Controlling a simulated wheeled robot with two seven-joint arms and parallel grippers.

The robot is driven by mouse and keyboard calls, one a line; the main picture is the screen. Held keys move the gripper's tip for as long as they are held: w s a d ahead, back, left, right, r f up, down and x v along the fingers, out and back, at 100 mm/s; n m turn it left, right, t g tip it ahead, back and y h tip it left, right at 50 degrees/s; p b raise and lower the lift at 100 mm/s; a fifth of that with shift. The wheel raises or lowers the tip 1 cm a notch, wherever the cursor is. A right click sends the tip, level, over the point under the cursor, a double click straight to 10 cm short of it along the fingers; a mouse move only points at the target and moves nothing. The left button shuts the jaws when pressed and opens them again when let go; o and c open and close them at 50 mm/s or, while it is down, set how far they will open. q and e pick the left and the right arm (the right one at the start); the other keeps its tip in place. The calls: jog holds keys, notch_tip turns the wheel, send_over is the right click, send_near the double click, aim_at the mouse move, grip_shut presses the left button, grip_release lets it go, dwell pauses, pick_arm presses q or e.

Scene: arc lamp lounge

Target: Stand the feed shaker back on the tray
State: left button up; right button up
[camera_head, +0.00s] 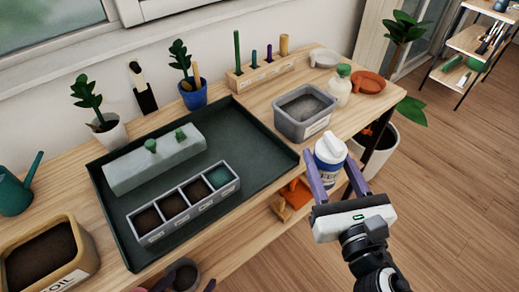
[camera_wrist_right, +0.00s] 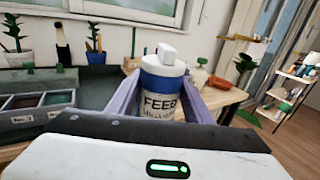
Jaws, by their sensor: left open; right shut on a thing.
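The feed shaker (camera_head: 330,150), a white bottle with a blue band and a white cap, is held roughly upright between the purple fingers of my right gripper (camera_head: 326,176). In the right wrist view the shaker (camera_wrist_right: 160,90) shows its FEED label, and the fingers close on both its sides. It is in the air by the table's front edge, right of the tray. The dark green tray (camera_head: 255,145) lies on the wooden table. My left gripper (camera_head: 180,287) barely shows at the bottom edge, its fingertips apart and nothing seen between them.
On the tray are a grey block (camera_head: 155,164) and a seedling box (camera_head: 185,205). A grey tub (camera_head: 305,115) stands right of the tray, with a white bottle (camera_head: 340,88) behind it. A soil bin (camera_head: 45,258) is front left. The tray's right part is clear.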

jog(key=w+a+r+n+g+y+b, duration=0.1)
jog(key=w+a+r+n+y, duration=0.15)
jog(key=w+a, duration=0.45)
jog(key=w+a+r+n+g+y, duration=0.1)
jog(key=w+a+n+y, duration=0.1)
jog(key=w+a+y, duration=0.35)
jog(key=f+b, duration=0.1)
jog(key=f, duration=0.2)
jog(key=w+a+f+h+b, duration=0.1)
jog(key=f, duration=0.2)
jog(key=w+a+f+h+b, duration=0.1)
jog(key=f, duration=0.2)
jog(key=shift+f+m, duration=0.25)
jog(key=shift+f, duration=0.2)
pick_arm(q)
jog(key=f, duration=0.2)
jog(key=d+f, duration=0.1)
jog(key=shift+w, duration=0.3)
jog(key=shift+r, duration=0.15)
jog(key=shift+w, duration=0.1)
